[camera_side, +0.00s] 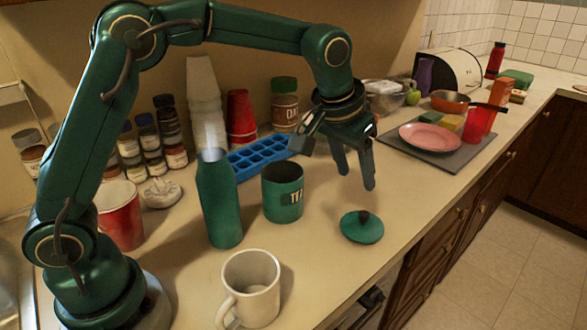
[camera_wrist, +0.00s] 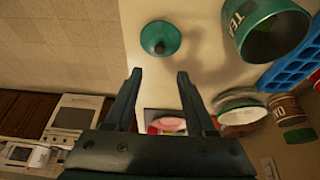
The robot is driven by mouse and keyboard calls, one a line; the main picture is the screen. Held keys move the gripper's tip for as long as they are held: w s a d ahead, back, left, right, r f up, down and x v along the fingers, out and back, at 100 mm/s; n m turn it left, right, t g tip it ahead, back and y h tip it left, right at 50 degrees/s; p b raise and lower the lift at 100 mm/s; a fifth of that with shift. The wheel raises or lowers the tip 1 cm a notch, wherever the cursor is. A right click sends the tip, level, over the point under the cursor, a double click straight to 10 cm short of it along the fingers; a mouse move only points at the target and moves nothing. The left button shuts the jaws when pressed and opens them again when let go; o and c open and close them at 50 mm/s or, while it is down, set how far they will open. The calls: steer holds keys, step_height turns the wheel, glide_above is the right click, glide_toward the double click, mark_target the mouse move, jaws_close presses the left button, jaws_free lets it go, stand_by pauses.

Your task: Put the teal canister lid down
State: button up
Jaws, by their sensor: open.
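The teal canister lid (camera_side: 362,228) lies flat on the counter near its front edge, its dark knob facing up. The lid also shows in the wrist view (camera_wrist: 160,38), beyond my fingertips. The teal canister (camera_side: 283,192) stands upright and open to the left of the lid; it shows at the top right of the wrist view (camera_wrist: 268,30). My gripper (camera_side: 356,172) is open and empty above the counter, a little above and behind the lid. Its two fingers (camera_wrist: 158,75) are spread apart, with nothing between them, and do not touch the lid.
A teal bottle (camera_side: 218,200) and a white mug (camera_side: 250,288) stand left of the lid. A blue ice tray (camera_side: 262,155) lies behind the canister. A grey mat (camera_side: 455,160) with a pink plate (camera_side: 430,137) is at the right. The counter around the lid is clear.

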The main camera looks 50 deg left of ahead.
steer(key=s+a+r, duration=0.4)
steer(key=s+r, duration=0.1)
steer(key=s, duration=0.5)
steer(key=s+a+f+t, duration=0.1)
steer(key=s+a+f, duration=0.1)
steer(key=s, duration=1.1)
steer(key=shift+f, duration=0.75)
